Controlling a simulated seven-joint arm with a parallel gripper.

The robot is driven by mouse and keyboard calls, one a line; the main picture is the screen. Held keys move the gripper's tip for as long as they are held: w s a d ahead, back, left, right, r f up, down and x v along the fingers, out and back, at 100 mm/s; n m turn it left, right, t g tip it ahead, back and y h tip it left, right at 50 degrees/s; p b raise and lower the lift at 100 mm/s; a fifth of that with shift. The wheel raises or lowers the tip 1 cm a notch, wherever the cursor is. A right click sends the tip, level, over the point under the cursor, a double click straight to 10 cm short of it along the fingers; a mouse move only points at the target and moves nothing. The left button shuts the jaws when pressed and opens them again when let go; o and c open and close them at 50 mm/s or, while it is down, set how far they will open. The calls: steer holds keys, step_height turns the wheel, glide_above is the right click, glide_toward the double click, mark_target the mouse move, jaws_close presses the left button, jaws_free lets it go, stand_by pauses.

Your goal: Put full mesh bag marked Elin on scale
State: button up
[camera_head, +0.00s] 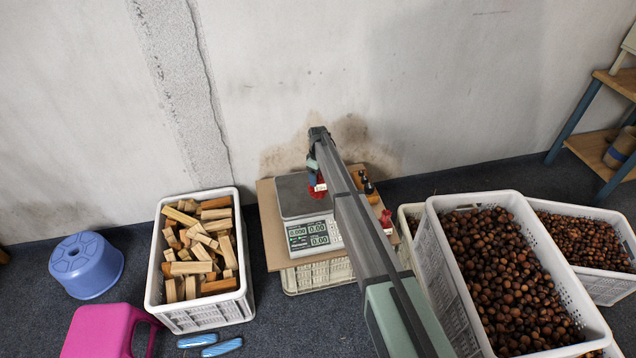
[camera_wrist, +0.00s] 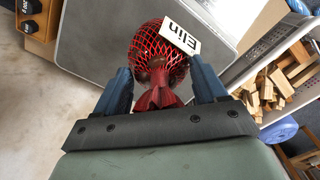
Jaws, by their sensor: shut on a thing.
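The red mesh bag (camera_wrist: 160,62) holds dark chestnuts and carries a white tag reading "Elin" (camera_wrist: 181,38). My gripper (camera_wrist: 160,88) has its blue fingers on either side of the bag's gathered red neck and is shut on it. In the head view the bag (camera_head: 320,188) hangs under my gripper (camera_head: 314,176), over the right part of the scale's plate. The scale (camera_head: 293,205) has a grey plate, also in the wrist view (camera_wrist: 95,45), and its displays read zeros. I cannot tell whether the bag touches the plate. My arm hides part of the scale.
The scale stands on a board (camera_head: 268,225) over a crate. Another red bag (camera_head: 386,218) and a block with dark weights (camera_head: 367,184) are right of my arm. A wood crate (camera_head: 200,318) stands left, chestnut crates (camera_head: 445,275) right. A wall is behind.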

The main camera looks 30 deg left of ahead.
mark_target(318, 177)
steer(key=shift+f, duration=1.8)
steer(key=shift+f, duration=0.2)
steer(key=o, duration=1.7)
steer(key=shift+r, duration=0.15)
step_height(318, 177, up, 12)
steer(key=shift+r, duration=0.1)
